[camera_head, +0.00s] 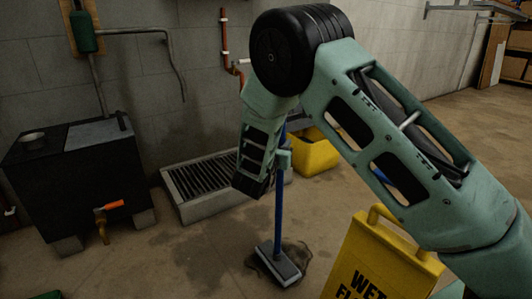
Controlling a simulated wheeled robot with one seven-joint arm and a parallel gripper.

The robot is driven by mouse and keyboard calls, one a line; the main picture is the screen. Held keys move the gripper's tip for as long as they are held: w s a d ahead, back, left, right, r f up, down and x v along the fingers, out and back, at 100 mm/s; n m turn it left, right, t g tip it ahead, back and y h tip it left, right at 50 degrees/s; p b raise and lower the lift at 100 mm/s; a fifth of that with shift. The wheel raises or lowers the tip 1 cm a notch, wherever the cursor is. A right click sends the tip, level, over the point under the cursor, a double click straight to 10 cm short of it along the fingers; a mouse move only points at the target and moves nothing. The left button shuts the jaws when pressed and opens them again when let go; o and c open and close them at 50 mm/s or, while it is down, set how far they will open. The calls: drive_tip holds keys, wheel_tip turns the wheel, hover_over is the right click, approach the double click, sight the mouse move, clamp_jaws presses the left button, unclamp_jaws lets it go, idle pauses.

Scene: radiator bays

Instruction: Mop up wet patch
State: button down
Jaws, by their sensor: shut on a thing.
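A mop with a blue handle (278,212) and a flat grey head (278,267) stands nearly upright on the floor. The wet patch (303,252) is a dark stain on the concrete, and the mop head rests over it, hiding part of it. My gripper (283,158) is shut around the upper part of the blue handle. My arm crosses in front and hides part of the gripper and the top of the handle.
A yellow wet floor sign (362,262) stands at the front right, near the patch. A yellow bucket (318,152) is behind my gripper. A grated drain (195,180) and a black tank with an orange-handled tap (75,185) are at the left. Floor at right is open.

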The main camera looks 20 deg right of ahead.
drive_tip(key=w+d+b, duration=0.1)
drive_tip(key=w+d, duration=0.1)
drive_tip(key=d, duration=0.9)
drive_tip(key=w+d+f+b, duration=0.1)
drive_tip(key=w+d, duration=0.1)
drive_tip(key=d, duration=0.9)
drive_tip(key=shift+w+d, duration=0.2)
drive_tip(key=shift+d, duration=0.2)
drive_tip(key=shift+f, duration=0.45)
drive_tip(key=shift+a, duration=0.1)
